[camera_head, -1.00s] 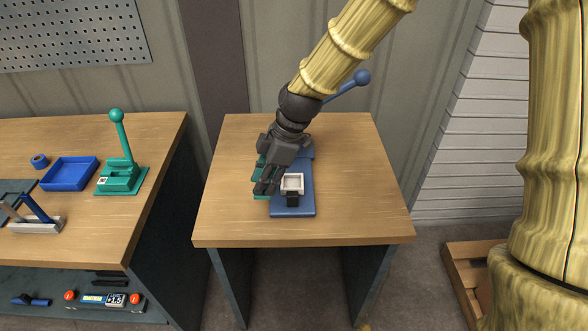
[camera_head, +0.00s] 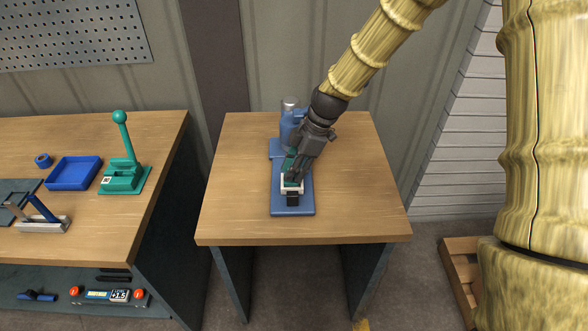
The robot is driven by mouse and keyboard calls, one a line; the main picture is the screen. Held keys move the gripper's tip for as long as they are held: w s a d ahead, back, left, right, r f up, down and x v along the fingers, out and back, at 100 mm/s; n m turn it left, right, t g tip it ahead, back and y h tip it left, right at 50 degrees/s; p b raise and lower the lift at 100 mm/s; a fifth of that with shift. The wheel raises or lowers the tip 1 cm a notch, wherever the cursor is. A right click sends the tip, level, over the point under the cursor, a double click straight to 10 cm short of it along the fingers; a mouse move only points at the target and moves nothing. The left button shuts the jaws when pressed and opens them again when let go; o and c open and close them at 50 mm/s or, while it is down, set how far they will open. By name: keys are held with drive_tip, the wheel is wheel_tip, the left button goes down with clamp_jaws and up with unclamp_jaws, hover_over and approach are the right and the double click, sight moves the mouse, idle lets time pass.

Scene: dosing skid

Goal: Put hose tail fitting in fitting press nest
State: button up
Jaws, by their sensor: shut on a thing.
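The fitting press (camera_head: 292,211) is blue and stands on the middle table, with its column at the back. Its nest (camera_head: 285,190) is a pale square cup with a dark block in front, near the front of the base. My gripper (camera_head: 292,181) points down at the nest and is shut on a teal piece, which I take as the hose tail fitting (camera_head: 290,164). The fitting is mostly hidden by my fingers. Its lower end is over or within the nest; I cannot tell whether it is seated.
The left bench holds a teal lever press (camera_head: 124,178), a blue tray (camera_head: 73,172), a small blue ring (camera_head: 43,160) and a grey-and-blue fixture (camera_head: 42,222). A control box (camera_head: 112,295) is on the shelf below. The middle table (camera_head: 235,215) is bare around the press.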

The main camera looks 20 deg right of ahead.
drive_tip(key=shift+f, duration=0.5)
drive_tip(key=o, duration=1.1)
drive_tip(key=shift+c, duration=0.2)
drive_tip(key=shift+r, duration=0.1)
drive_tip(key=b+v, duration=0.2)
drive_tip(key=v, duration=1)
